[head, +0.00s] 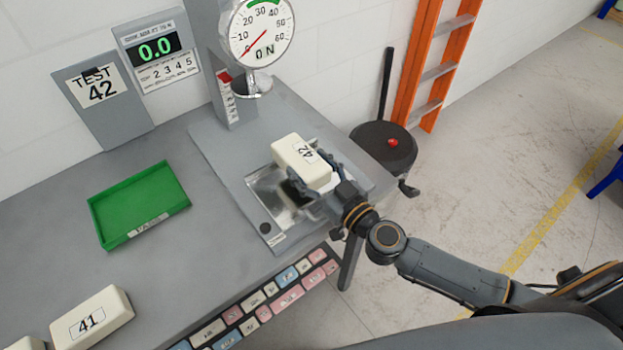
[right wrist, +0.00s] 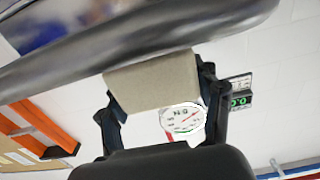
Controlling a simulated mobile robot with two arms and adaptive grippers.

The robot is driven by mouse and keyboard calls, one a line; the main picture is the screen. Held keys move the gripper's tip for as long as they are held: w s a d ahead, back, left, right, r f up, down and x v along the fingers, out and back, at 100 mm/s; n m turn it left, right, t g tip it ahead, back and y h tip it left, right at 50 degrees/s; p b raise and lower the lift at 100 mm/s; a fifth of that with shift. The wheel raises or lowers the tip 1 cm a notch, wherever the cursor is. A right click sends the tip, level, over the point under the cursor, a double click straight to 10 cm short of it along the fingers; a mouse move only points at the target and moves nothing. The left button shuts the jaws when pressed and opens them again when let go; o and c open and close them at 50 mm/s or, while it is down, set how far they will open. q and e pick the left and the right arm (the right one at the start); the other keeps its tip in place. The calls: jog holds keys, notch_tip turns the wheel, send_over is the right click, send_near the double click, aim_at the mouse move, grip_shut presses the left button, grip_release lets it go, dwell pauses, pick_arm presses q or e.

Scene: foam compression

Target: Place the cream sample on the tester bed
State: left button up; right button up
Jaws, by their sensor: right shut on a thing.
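The cream sample marked 42 (head: 300,158) is a block held above the metal tester bed (head: 268,196). My right gripper (head: 318,170) is shut on it, with fingers on its sides. In the right wrist view the block (right wrist: 152,82) sits between the two fingers of the right gripper (right wrist: 158,95). The block and gripper hide part of the bed, and a dark shadow lies on the bed below. I cannot tell the exact height above the bed. My left gripper is not in view.
A dial gauge (head: 262,32) and its column stand behind the bed. A green tray (head: 138,205) and a cream block marked 41 (head: 92,318) are on the bench at left. A round black stool (head: 385,148) and orange ladder (head: 418,65) stand beyond the bench.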

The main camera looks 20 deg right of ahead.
notch_tip(320, 180, down, 4)
jog(key=shift+d+r+b, duration=0.1)
jog(key=shift+r+b, duration=0.05)
jog(key=shift+b, duration=0.95)
jog(key=shift+r, duration=0.15)
